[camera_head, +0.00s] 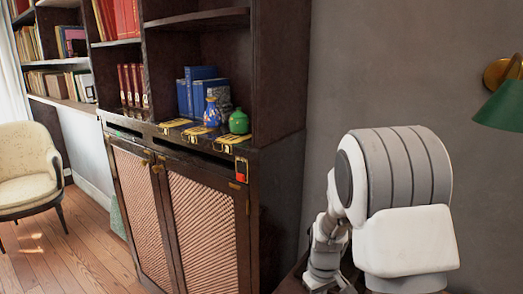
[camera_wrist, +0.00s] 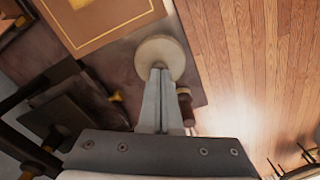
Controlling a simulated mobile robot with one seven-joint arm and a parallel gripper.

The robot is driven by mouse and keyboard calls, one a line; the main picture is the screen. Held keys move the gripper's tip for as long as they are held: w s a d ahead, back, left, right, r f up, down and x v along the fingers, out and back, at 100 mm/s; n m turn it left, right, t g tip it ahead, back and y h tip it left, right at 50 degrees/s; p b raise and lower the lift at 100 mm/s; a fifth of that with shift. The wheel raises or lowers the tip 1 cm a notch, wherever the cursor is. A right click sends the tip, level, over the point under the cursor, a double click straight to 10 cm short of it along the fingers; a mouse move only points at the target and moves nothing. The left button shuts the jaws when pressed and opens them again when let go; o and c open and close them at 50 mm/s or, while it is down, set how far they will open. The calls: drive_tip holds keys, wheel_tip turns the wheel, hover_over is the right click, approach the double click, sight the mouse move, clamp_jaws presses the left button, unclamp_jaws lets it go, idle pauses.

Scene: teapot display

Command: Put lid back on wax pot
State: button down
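A round pale beige disc (camera_wrist: 159,48), which looks like the lid, shows at the tips of my gripper (camera_wrist: 160,72) in the wrist view. The two fingers are close together and appear shut on the disc's near part; the exact contact is hidden. A small dark brown, rounded object (camera_wrist: 185,108) shows just right of the fingers; I cannot tell whether it is part of the wax pot. I cannot identify the wax pot with certainty. My gripper is hidden in the head view.
In the wrist view, a brown surface with a gold-bordered panel (camera_wrist: 100,18) lies beyond the disc, with wooden floor (camera_wrist: 245,60) to the right. In the head view, a dark cabinet (camera_head: 185,205) holds a blue vase (camera_head: 212,112) and a green pot (camera_head: 239,122). A green lamp (camera_head: 503,105) is at right.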

drive_tip(key=shift+r+p, duration=2.55)
drive_tip(key=shift+r, duration=0.95)
drive_tip(key=shift+r, duration=0.1)
drive_tip(key=s+r+m+t, duration=0.1)
drive_tip(key=s+r, duration=0.3)
drive_tip(key=r, duration=0.4)
drive_tip(key=s+r+m+t, duration=0.15)
drive_tip(key=s+r, duration=0.25)
drive_tip(key=r, duration=0.4)
drive_tip(key=s+r+m+t, duration=0.2)
drive_tip(key=s+r, duration=0.5)
drive_tip(key=s, duration=0.5)
drive_tip(key=shift+s+t+p, duration=0.25)
drive_tip(key=shift+t+p, duration=0.2)
drive_tip(key=shift+t, duration=0.1)
drive_tip(key=shift+r, duration=0.1)
